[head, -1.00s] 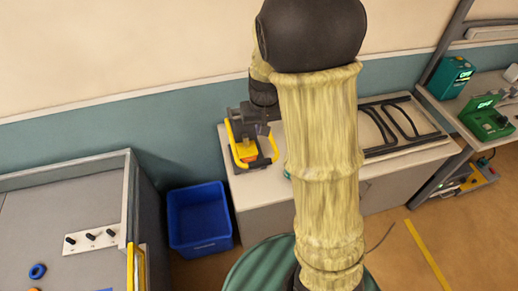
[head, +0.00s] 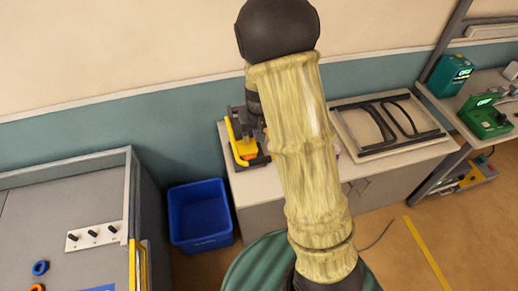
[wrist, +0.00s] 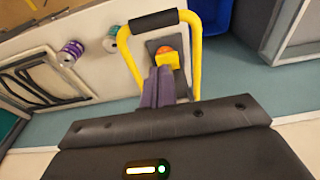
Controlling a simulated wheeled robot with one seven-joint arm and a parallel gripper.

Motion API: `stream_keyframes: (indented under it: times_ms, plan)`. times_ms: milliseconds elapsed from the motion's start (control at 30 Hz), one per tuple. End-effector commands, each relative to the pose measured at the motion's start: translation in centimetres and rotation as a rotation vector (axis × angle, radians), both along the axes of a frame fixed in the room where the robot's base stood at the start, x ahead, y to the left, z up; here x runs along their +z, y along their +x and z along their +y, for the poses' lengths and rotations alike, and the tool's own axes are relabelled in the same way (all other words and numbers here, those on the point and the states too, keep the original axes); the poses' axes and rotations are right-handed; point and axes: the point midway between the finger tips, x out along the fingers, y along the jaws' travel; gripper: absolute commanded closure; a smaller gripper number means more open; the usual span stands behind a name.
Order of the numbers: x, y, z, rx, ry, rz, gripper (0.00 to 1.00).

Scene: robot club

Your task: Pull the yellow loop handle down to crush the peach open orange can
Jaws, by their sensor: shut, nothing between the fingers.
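The can crusher with its yellow loop handle (wrist: 195,60) fills the middle of the wrist view; a black grip (wrist: 154,20) crosses the loop's far end. The handle also shows in the head view (head: 258,161), low at the crusher's front. An orange can (wrist: 165,49) sits at the crusher behind a yellow block (wrist: 168,60); its top is too small to tell if open. My gripper (wrist: 158,76) is shut and empty, its purple fingers appearing between the loop's two sides. Contact with the handle cannot be told. In the head view my arm partly covers the crusher.
A purple can (wrist: 72,50) and a green-topped can (wrist: 112,38) stand on the bench beside the crusher. A framed board (head: 390,122) lies at the bench's right. A blue bin (head: 200,215) stands on the floor to the left.

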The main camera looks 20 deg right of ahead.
Motion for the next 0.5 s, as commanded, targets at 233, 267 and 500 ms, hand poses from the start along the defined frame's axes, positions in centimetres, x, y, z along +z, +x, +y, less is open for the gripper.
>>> stream_keyframes:
  times_ms: [233, 267, 500]
  plan:
    - [-3.4, 0.6, -0.1, -0.001, 0.000, 0.003, 1.00]
    - [-3.8, 0.6, -0.1, -0.001, 0.000, 0.004, 1.00]
    - [-6.6, -1.0, -0.1, -0.003, 0.001, 0.003, 1.00]
